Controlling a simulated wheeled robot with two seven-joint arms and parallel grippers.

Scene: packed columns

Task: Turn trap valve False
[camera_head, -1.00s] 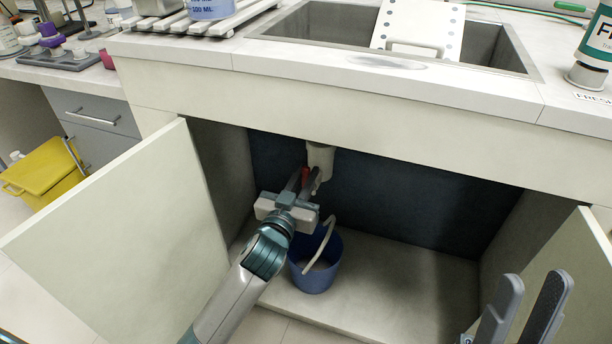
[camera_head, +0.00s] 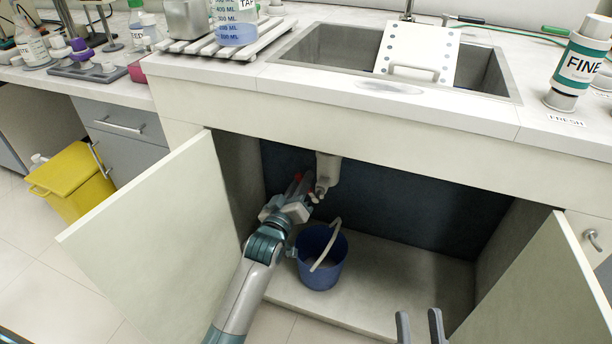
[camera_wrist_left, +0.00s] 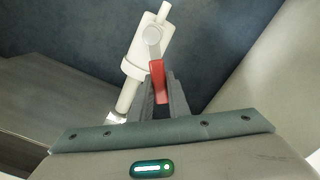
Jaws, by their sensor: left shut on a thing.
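The pale trap (camera_head: 327,170) hangs under the sink inside the open cabinet. In the left wrist view the trap (camera_wrist_left: 136,58) is white with a round joint and a red valve handle (camera_wrist_left: 157,75). The red handle also shows small in the head view (camera_head: 298,177). My left gripper (camera_wrist_left: 160,98) is shut on the red handle, with its fingers on either side. In the head view my left gripper (camera_head: 303,190) is tilted and partly hides the handle. My right gripper (camera_head: 420,325) shows only its fingertips at the bottom edge, spread apart and empty.
A blue bucket (camera_head: 335,272) with a pale curved handle stands on the cabinet floor below the trap. Open cabinet doors flank it on the left (camera_head: 160,240) and right (camera_head: 535,285). The sink (camera_head: 490,78) is above. The cabinet floor right of the bucket is clear.

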